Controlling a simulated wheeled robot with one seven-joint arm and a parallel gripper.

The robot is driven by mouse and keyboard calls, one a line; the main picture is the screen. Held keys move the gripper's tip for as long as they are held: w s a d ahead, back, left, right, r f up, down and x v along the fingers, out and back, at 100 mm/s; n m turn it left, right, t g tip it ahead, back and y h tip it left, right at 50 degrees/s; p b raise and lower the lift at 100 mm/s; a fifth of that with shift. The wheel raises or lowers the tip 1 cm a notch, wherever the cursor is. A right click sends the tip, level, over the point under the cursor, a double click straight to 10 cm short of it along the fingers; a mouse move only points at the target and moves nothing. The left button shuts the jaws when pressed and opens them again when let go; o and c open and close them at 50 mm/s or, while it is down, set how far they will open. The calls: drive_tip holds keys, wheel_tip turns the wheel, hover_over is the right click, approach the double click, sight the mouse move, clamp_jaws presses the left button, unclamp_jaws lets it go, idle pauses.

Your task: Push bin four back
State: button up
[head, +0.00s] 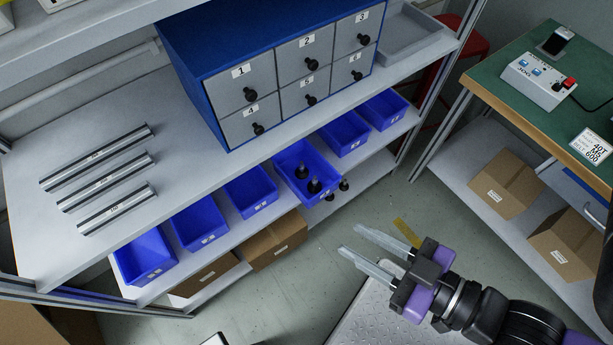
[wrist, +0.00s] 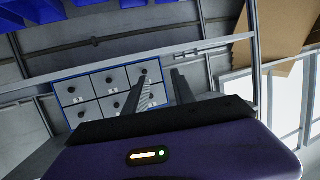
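A row of blue bins stands on the shelf below the drawer cabinet in the head view. The fourth from the left, bin four (head: 291,160), sticks out toward the aisle past its neighbours. Black knobbed parts stand in it, and more black knobs show by its front right corner. Its label is too small to read. My gripper (head: 350,241) is open and empty, in front of the shelf, below and right of bin four and apart from it. Its two fingers also show in the wrist view (wrist: 160,73). Blue bins at that view's top are cut off.
The blue cabinet (head: 223,118) with numbered drawers stands on the shelf above. Cardboard boxes (head: 276,243) sit under the bins. A green-topped bench (head: 512,92) stands at right. Grey floor lies open between shelf and bench.

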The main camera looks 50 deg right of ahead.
drive_tip(key=shift+w+d, duration=0.1)
drive_tip(key=c, duration=0.3)
drive_tip(key=shift+m+t+h, duration=0.4)
drive_tip(key=shift+t+h, duration=0.3)
drive_tip(key=shift+t, duration=0.2)
drive_tip(key=w, duration=0.2)
drive_tip(key=w+d, duration=0.1)
drive_tip(key=w+d+r, duration=0.1)
drive_tip(key=w, duration=0.1)
drive_tip(key=shift+w+r, duration=0.1)
drive_tip(key=shift+w, duration=0.2)
clamp_jaws()
drive_tip(key=w+d+f+m+g+h, duration=0.3)
drive_tip(key=w+d+f+g, duration=0.5)
drive_tip(key=w+d+f, duration=1.15)
drive_tip(key=s+f+g+y, duration=0.2)
drive_tip(key=s+f+g, duration=0.25)
drive_tip(key=f, duration=0.35)
drive_tip(key=s+a+f+g+y, duration=0.2)
drive_tip(key=s+a+f+g, duration=0.25)
drive_tip(key=s, duration=0.25)
drive_tip(key=w+d+f+b, duration=0.1)
drive_tip(key=w+f, duration=0.3)
drive_tip(key=f, duration=0.5)
drive_tip(key=shift+d+f+n+b, duration=0.2)
drive_tip(key=shift+n+b, duration=0.1)
drive_tip(key=shift+b, duration=0.3)
